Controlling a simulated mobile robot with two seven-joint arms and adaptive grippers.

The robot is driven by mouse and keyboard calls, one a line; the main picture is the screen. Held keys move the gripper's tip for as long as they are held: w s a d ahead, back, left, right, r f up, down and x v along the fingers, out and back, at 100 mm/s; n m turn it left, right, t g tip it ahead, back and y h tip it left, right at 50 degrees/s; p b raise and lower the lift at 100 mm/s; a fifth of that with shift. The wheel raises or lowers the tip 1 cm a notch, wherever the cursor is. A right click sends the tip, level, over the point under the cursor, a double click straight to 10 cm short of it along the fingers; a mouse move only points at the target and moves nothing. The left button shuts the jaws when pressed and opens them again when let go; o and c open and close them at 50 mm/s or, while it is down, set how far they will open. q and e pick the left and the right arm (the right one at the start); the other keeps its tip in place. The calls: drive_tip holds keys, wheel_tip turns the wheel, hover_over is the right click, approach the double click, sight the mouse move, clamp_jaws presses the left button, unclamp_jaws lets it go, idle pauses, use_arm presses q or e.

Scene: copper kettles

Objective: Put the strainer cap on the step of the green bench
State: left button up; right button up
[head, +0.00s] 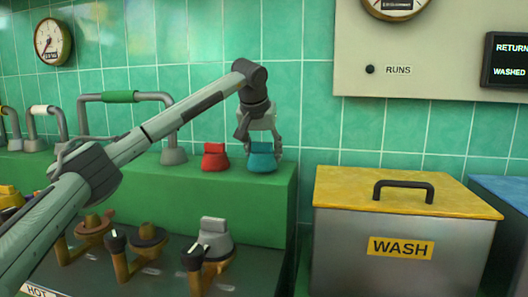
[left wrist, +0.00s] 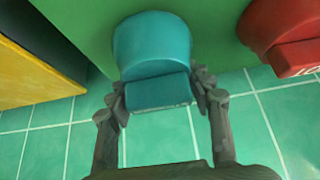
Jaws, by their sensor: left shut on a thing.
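My left gripper (head: 260,146) is shut on a teal cap (head: 262,160), with a finger on each side of its upper block. The same cap (left wrist: 152,45) fills the middle of the left wrist view, between the fingertips (left wrist: 160,93). The cap is upright at the right end of the raised green step (head: 225,185) of the bench. It looks level with the step's top, but I cannot tell whether it still hangs slightly above it. A similar red cap (head: 215,158) stands on the step just left of it. My right gripper is not in view.
A steel bin marked WASH (head: 400,248) with a yellow lid (head: 345,187) stands right of the bench. Several handled brown fittings stand on the dark lower deck (head: 150,280), one with a grey cap (head: 215,238). Grey pipes (head: 172,135) rise at the step's back, before a tiled wall.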

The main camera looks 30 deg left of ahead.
use_arm(q)
drive_tip(key=shift+f, duration=0.4)
drive_tip(key=o, duration=1.2)
drive_tip(key=shift+f, duration=0.1)
drive_tip(key=shift+c, duration=0.2)
drive_tip(key=v, duration=1.2)
drive_tip(key=shift+s+f, duration=0.1)
